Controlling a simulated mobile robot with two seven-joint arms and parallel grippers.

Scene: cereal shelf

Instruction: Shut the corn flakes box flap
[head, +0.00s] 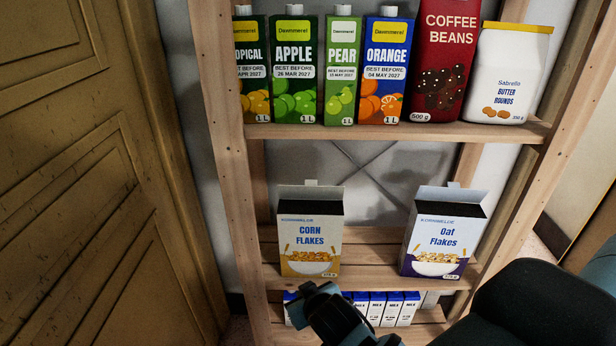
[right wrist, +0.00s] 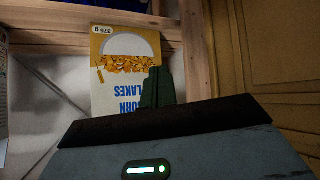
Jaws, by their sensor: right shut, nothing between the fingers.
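The corn flakes box (head: 311,240) stands upright on the middle shelf, at the left in the head view. Its pale top flap (head: 311,192) stands up at the back, with a small tab on top, and a dark opening shows in front of it. The box also shows upside down in the right wrist view (right wrist: 112,85), where its top is hidden behind my gripper. My right gripper (head: 305,298) is shut and empty, below and in front of the box in the head view. Its dark finger shows in the right wrist view (right wrist: 157,88). My left gripper is not in view.
An oat flakes box (head: 443,237), also open at the top, stands to the right with a gap between. Juice cartons (head: 293,80), coffee beans (head: 442,60) and a white jar (head: 508,75) fill the shelf above (head: 400,131). A wooden door (head: 80,180) is at left.

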